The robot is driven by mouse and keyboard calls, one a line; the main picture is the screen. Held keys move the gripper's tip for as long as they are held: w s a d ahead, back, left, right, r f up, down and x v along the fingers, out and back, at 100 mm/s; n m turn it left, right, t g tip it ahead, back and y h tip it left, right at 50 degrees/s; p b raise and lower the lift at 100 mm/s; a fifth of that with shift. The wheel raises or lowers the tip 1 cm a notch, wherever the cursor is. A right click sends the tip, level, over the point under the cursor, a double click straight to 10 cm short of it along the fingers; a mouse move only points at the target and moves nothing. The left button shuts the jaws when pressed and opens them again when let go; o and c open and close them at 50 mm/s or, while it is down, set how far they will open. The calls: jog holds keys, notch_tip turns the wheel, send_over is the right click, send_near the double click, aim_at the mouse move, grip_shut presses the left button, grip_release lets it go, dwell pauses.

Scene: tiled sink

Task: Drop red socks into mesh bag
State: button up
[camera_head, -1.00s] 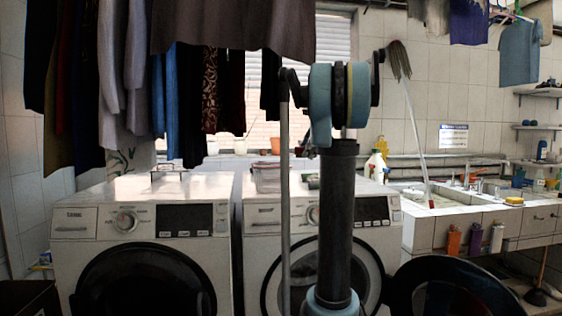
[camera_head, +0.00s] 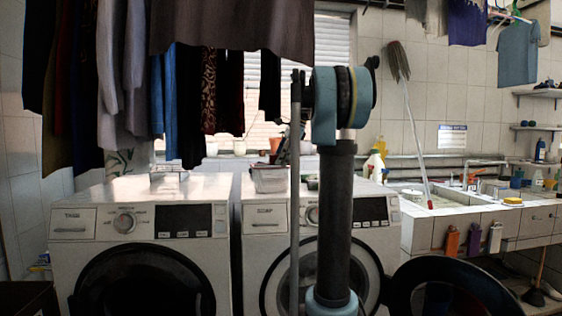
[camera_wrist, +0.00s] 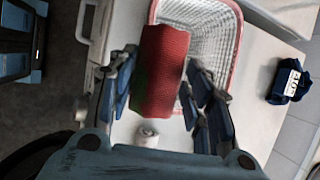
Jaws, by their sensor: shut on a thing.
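The red socks (camera_wrist: 160,65) show in the wrist view as a ribbed red roll, upright in the picture, between the two blue finger sets of my gripper (camera_wrist: 163,98). My gripper is shut on them. The mesh bag (camera_wrist: 222,50), white mesh with a red rim, lies open just beyond and to the right of the socks, which overlap its near left part in the picture. I cannot tell how high the socks are above it. In the head view a pale container (camera_head: 269,181), likely the same bag, sits on the right washer. My arm hides most of my gripper there.
A small white roll (camera_wrist: 147,134) lies on the white surface below the socks in the wrist view. A dark blue item with a white label (camera_wrist: 289,83) lies at right. Clothes (camera_head: 120,80) hang at upper left. A sink (camera_head: 447,203) stands right of the washers.

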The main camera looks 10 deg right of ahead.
jog(key=shift+f, duration=0.4)
jog(key=o, duration=1.1)
jog(key=shift+r, duration=0.1)
